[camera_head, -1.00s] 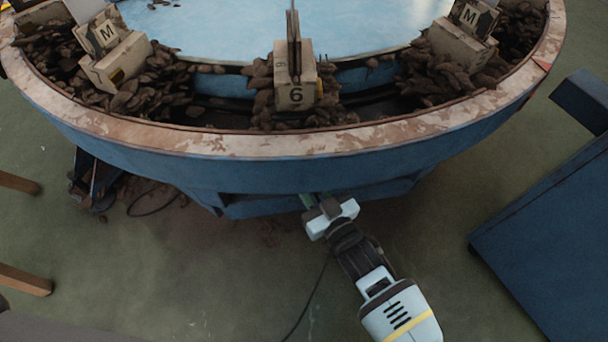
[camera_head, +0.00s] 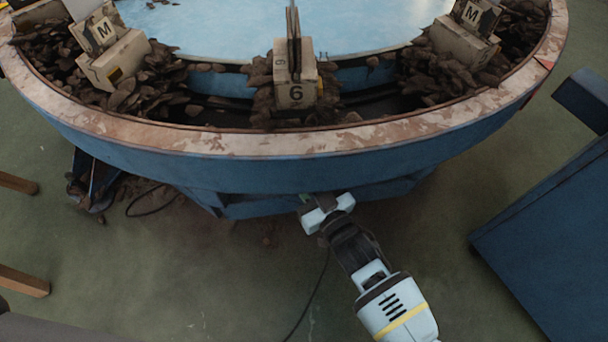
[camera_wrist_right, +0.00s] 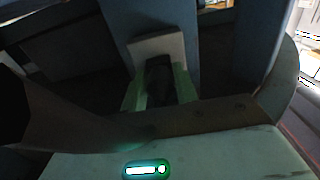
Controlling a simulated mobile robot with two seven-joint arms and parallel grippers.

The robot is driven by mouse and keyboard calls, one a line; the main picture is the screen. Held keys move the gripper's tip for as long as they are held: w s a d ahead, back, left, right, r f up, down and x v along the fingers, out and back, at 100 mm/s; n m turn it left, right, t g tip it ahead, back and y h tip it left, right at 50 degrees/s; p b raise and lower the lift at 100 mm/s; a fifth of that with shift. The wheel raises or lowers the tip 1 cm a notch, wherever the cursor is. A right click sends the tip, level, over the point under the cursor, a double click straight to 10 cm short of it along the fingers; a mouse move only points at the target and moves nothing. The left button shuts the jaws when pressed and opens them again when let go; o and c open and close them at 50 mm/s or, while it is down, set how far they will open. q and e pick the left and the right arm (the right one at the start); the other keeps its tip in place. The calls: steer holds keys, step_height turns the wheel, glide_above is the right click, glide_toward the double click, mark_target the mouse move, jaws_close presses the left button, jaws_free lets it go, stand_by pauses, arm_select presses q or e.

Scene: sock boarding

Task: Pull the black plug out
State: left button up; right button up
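In the right wrist view the black plug (camera_wrist_right: 158,78) sits against a pale socket plate (camera_wrist_right: 156,46) on a blue panel. The green-tipped fingers of my right gripper (camera_wrist_right: 158,92) stand on either side of the plug. I cannot tell whether they press on it or leave a small gap. In the head view my right gripper (camera_head: 313,203) reaches under the near rim of the round blue table, and the plug is hidden there. My left gripper is not in view.
The round table (camera_head: 290,172) carries heaps of dark pieces and pale blocks marked 6 and M. A dark cable (camera_head: 313,300) lies on the floor beside my right arm. A blue cabinet (camera_head: 550,240) stands at the right. Brown legs (camera_head: 20,280) show at the left.

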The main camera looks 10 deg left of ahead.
steer(key=shift+w+a+b, duration=0.35)
steer(key=shift+w+b, duration=0.05)
steer(key=shift+w, duration=0.1)
steer(key=shift+s+d+p, duration=0.1)
steer(key=shift+s+p, duration=0.05)
steer(key=shift+p, duration=0.25)
stand_by(0.4)
steer(key=c, duration=0.5)
steer(key=o, duration=0.7)
steer(key=shift+c, duration=0.2)
steer(key=p+v, duration=0.5)
steer(key=v, duration=0.3)
